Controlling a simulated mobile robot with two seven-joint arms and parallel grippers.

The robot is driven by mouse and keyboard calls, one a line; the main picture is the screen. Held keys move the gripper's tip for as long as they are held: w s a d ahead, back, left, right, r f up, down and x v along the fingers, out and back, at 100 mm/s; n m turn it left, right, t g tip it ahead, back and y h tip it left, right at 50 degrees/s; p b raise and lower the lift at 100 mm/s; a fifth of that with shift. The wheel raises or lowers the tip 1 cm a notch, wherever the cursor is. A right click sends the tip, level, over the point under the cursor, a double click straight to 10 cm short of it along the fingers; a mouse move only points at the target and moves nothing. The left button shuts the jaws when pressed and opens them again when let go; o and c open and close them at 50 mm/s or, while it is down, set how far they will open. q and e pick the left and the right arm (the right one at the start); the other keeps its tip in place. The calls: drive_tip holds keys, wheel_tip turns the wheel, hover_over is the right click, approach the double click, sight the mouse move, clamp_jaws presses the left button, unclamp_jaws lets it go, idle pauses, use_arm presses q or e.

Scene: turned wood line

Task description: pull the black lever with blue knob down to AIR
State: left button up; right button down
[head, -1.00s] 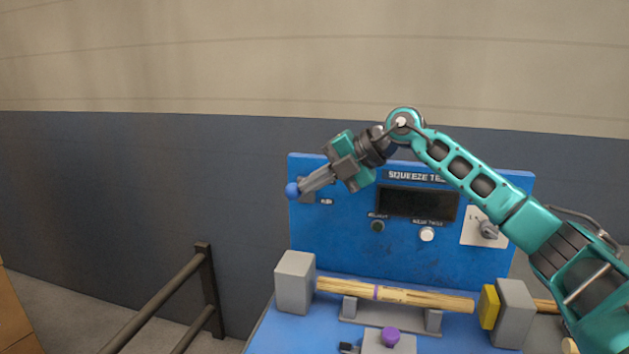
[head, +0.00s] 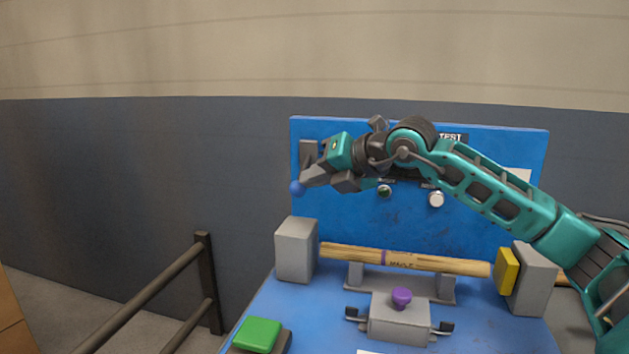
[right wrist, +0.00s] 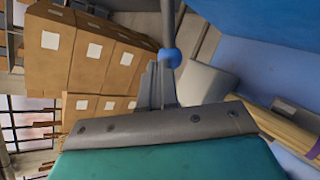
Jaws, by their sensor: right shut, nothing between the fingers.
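The blue knob (head: 297,188) of the lever shows at the left edge of the blue squeeze tester panel (head: 350,225), below the lever's grey mount (head: 307,152). In the right wrist view the knob (right wrist: 170,57) sits on the end of the dark lever (right wrist: 167,20). My right gripper (head: 309,178) is shut and empty, its fingertips right at the knob; I cannot tell whether they touch. The gripper hides most of the lever and the label beside it in the head view. My left gripper is out of view.
A wooden bar (head: 405,261) lies on a grey cradle between a grey block (head: 295,250) and a yellow pad (head: 507,271). A purple knob (head: 401,297) and a green button (head: 257,334) are in front. A dark railing (head: 150,295) stands left.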

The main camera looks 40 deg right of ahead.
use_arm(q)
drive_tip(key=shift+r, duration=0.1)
use_arm(e)
drive_tip(key=shift+r, duration=0.15)
use_arm(q)
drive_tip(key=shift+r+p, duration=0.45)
drive_tip(key=shift+p, duration=0.1)
use_arm(e)
drive_tip(key=shift+r, duration=0.65)
